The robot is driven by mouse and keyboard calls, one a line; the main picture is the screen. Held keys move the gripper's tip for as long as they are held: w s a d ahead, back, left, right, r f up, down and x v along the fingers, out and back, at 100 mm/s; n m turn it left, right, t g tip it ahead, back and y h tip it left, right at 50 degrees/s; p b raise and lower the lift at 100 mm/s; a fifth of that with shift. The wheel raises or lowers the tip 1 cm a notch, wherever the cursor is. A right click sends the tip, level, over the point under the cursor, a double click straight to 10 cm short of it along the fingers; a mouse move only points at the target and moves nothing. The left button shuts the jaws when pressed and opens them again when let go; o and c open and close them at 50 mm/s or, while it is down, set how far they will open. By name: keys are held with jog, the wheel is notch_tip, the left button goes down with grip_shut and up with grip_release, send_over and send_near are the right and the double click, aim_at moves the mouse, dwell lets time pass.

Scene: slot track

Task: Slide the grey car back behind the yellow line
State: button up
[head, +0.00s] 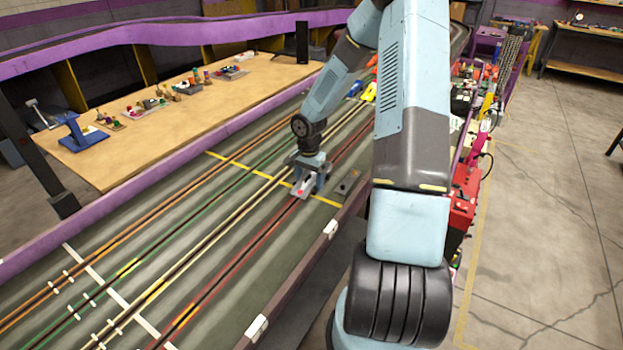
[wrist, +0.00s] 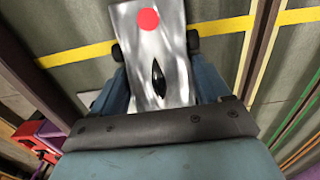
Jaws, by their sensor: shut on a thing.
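The grey car (head: 299,190) is a flat metallic body with a red dot and a black teardrop canopy; it also shows in the wrist view (wrist: 173,63). It sits on the track at the red lane. The yellow line (head: 233,163) crosses the lanes and passes under the car, so the car straddles it; the line shows on both sides of the car in the wrist view (wrist: 85,54). My gripper (head: 308,178) is over the car from above, with its blue fingers shut on the car's sides. The fingers partly hide the car's canopy end.
A small dark box (head: 347,183) lies on the track's right edge beside my gripper. Blue (head: 356,88) and yellow (head: 370,92) cars stand farther up the track. A white line (head: 112,291) crosses the lanes at lower left. The red lane toward it looks clear.

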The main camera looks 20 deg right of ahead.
jog(key=o, duration=0.5)
jog(key=shift+c, duration=0.7)
jog(key=shift+w+d, duration=0.55)
jog(key=shift+d, duration=0.3)
jog(key=shift+w+d, duration=0.55)
jog(key=shift+d, duration=0.25)
jog(key=shift+w+d, duration=0.55)
jog(key=shift+d, duration=0.3)
jog(key=o, duration=0.8)
jog(key=shift+c, duration=0.2)
